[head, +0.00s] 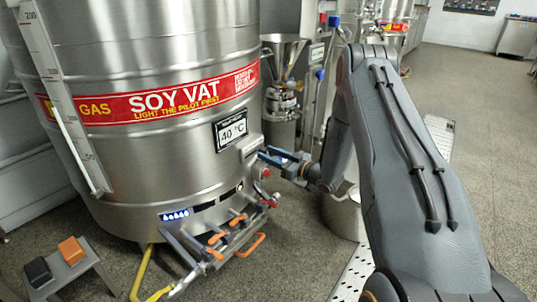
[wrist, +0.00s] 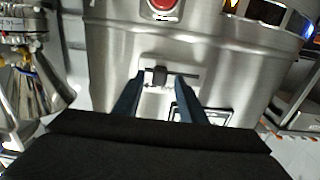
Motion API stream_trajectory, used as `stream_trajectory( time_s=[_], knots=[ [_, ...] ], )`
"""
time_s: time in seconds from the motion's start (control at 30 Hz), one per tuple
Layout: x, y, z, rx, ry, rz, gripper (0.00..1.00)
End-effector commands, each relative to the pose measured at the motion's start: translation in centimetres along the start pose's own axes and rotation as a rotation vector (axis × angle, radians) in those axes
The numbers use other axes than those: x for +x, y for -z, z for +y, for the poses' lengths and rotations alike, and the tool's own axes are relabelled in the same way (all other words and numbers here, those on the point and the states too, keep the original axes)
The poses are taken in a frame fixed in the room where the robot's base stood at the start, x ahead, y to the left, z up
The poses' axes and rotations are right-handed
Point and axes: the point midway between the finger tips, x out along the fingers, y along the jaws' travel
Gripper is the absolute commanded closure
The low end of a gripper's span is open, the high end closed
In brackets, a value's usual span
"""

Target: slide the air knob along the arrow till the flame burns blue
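The soy vat (head: 150,160) is a large steel drum with a red label band. In the wrist view a small dark knob (wrist: 159,76) sits on a slotted pale plate (wrist: 150,87) on the steel wall. My gripper (wrist: 159,80) is open, with one blue finger on each side of the knob and gaps visible between. In the head view my gripper (head: 264,155) reaches the vat's right side; the knob cannot be made out there. Bluish-white flame shapes show in the burner window (head: 174,215) low on the vat. I cannot make out an arrow.
A red button (head: 265,173) sits just below my gripper. Orange-handled valves (head: 237,220) stick out lower down, with a yellow hose (head: 143,272) beside them. A small stand with black and orange blocks (head: 72,250) is at lower left. Open floor lies right.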

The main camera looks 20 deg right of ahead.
Motion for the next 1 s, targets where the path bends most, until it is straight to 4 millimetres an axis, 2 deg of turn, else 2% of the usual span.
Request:
stream_trajectory(
  time_s=[0.3,0.43,0.6,1.0],
  knots=[
    [-5.2,0.1,0.1,0.002,-0.004,-0.001,0.62],
    [-6.6,0.1,0.0,0.002,-0.002,0.0,0.62],
    [-7.2,0.0,0.0,0.001,-0.001,0.0,0.62],
    [-7.2,0.1,0.0,0.0,-0.001,-0.001,0.62]
  ],
)
